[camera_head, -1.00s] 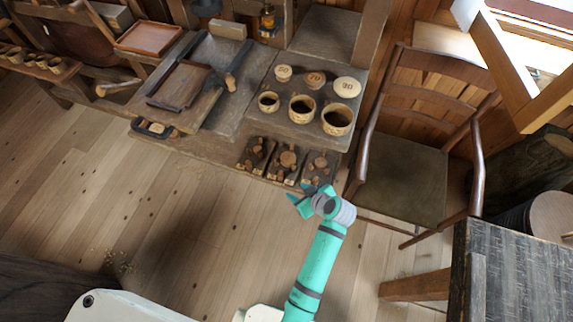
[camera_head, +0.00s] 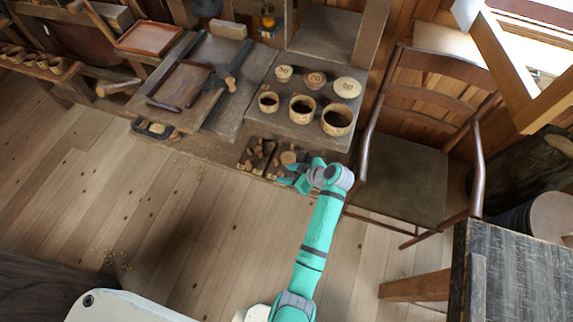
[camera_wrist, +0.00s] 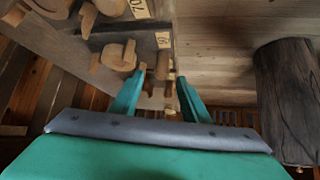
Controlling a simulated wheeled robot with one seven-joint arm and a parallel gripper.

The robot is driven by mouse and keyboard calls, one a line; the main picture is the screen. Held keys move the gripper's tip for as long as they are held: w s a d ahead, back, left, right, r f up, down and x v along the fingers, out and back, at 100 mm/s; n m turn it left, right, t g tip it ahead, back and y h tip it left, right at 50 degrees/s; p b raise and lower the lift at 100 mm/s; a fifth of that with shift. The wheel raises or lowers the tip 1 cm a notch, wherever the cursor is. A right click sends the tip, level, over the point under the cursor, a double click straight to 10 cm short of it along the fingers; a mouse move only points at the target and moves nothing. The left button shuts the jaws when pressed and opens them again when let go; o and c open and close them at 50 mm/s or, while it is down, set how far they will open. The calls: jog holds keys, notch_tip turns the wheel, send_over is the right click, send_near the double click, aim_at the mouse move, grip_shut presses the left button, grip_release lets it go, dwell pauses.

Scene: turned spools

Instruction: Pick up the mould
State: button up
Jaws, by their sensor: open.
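My gripper (camera_head: 288,182) is open at the front edge of the low bench, beside dark trays of turned wooden pieces. In the wrist view, its two green fingers (camera_wrist: 162,76) point at small wooden pieces (camera_wrist: 163,62) lying between and beyond the tips; I cannot tell whether they touch. A round wooden piece with a stub (camera_wrist: 120,55) lies left of the left finger, near number labels. In the head view, the left tray (camera_head: 255,154) and part of the middle tray with a round piece (camera_head: 288,157) show; my arm hides the rest. Which piece is the mould is not clear.
Several wooden cups (camera_head: 303,108) and numbered round lids (camera_head: 314,79) stand on the bench top above the trays. A chair (camera_head: 400,180) stands close on the right. A dark table (camera_head: 515,270) is at lower right.

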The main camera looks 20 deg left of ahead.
aim_at(282, 174)
jog(key=shift+x, duration=2.35)
jog(key=shift+s, duration=0.15)
jog(key=c, duration=0.8)
grip_shut()
